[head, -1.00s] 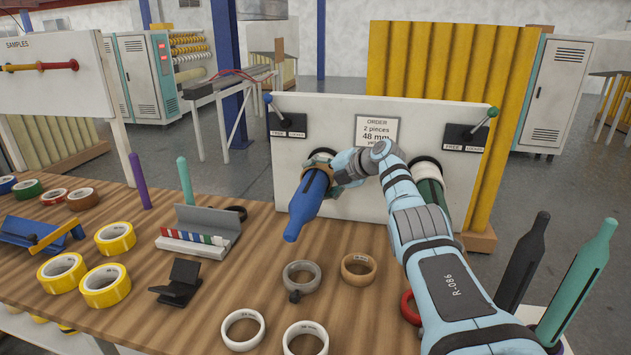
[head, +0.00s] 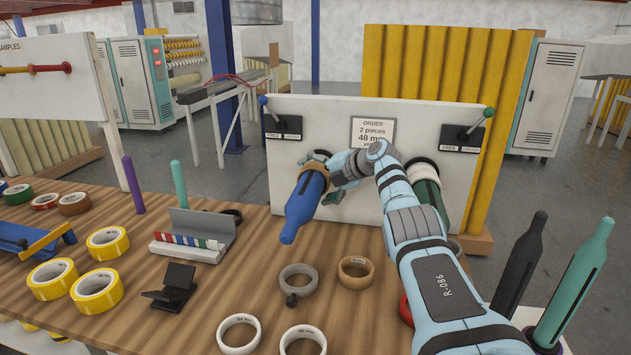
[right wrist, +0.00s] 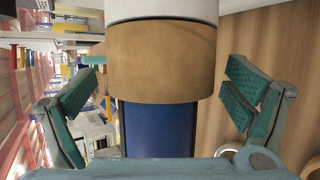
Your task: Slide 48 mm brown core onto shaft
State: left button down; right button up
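The brown core (right wrist: 161,62) sits around the blue shaft (right wrist: 160,130) in the right wrist view, up against a pale cylinder (right wrist: 160,10) at the shaft's inner end. In the head view the core (head: 316,157) shows at the board end of the blue shaft (head: 305,205), partly hidden by my gripper. My right gripper (right wrist: 160,92) is open, with one green-padded finger on each side of the core and a gap to both. It also shows beside the core in the head view (head: 338,180). My left gripper is not in view.
A second shaft with a green and white part (head: 427,185) is behind my right arm. A grey ring (head: 298,282), a tan ring (head: 355,272) and white rings (head: 239,334) lie on the wooden table (head: 190,285). Yellow rolls (head: 107,243) and a black stand (head: 173,287) are further left.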

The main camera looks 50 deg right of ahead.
jog(key=shift+s, duration=0.1)
jog(key=shift+s+d+r, duration=0.15)
jog(key=shift+s, duration=0.05)
jog(key=a+v, duration=0.1)
jog(key=v, duration=1)
jog(key=shift+d+r, duration=0.2)
jog(key=shift+d, duration=0.1)
jog(key=shift+s, duration=0.1)
